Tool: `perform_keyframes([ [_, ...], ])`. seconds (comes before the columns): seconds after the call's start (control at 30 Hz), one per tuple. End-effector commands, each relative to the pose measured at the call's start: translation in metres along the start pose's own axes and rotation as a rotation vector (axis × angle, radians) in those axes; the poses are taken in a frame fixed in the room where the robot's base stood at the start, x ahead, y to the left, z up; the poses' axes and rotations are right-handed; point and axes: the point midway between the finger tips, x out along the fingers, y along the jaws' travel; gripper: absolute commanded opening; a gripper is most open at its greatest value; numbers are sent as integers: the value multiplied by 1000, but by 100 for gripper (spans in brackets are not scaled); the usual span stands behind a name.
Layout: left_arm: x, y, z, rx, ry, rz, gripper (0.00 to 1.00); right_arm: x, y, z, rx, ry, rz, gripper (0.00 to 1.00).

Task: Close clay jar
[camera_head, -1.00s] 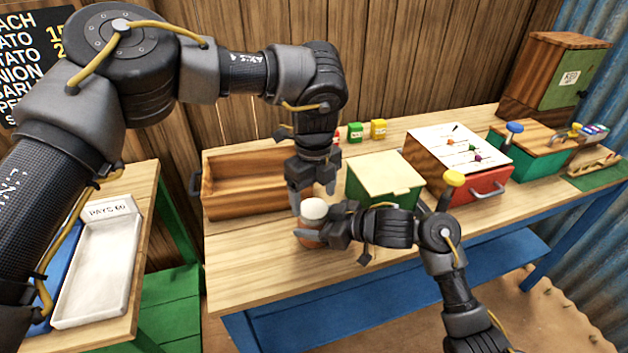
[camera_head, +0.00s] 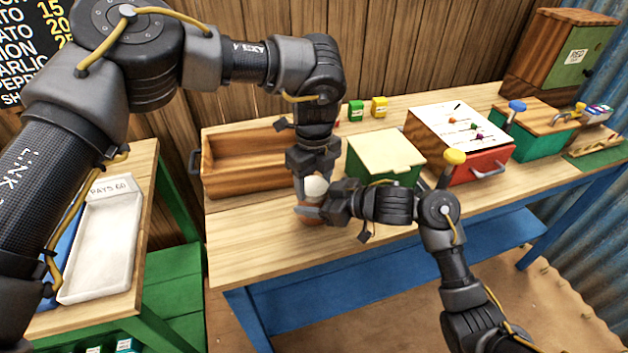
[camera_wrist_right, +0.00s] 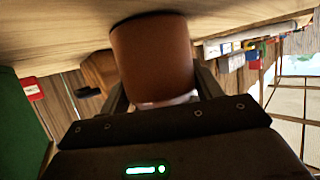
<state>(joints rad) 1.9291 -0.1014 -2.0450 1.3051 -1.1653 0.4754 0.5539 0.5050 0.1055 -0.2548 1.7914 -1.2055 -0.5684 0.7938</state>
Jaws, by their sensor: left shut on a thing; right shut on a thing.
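The clay jar (camera_head: 312,217) is a small reddish-brown pot standing upright on the wooden table in the head view. It also fills the top middle of the right wrist view (camera_wrist_right: 152,58), which is upside down. A rounded white lid (camera_head: 316,187) is at the jar's mouth; whether it is fully seated I cannot tell. My left gripper (camera_head: 314,180) points down from above and is shut on the lid. My right gripper (camera_head: 312,210) comes in from the right, shut on the jar's body, hiding part of it.
Behind the jar are an open wooden crate (camera_head: 250,182) and a green box with a cream lid (camera_head: 385,153). A red-fronted box (camera_head: 482,168) stands further right. The table front (camera_head: 260,262) is clear. A white tray (camera_head: 97,262) lies on the left table.

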Motion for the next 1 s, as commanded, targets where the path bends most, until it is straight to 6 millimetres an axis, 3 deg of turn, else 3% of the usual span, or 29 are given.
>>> perform_keyframes([
  [0.17,0,0,0,160,0,1,30,0,0,0,0,0,1,1],
  [0.3,0,0,0,149,0,1,30,0,0,0,0,0,1,1],
  [0.33,0,0,0,149,0,1,60,0,0,0,0,0,1,1],
  [0.5,0,0,0,148,0,0,82,0,0,0,0,0,1,1],
  [0.83,-3,0,0,148,0,-1,83,0,0,0,0,0,0,1],
  [1.0,-24,-1,1,146,-2,-3,83,0,0,0,0,0,0,1],
])
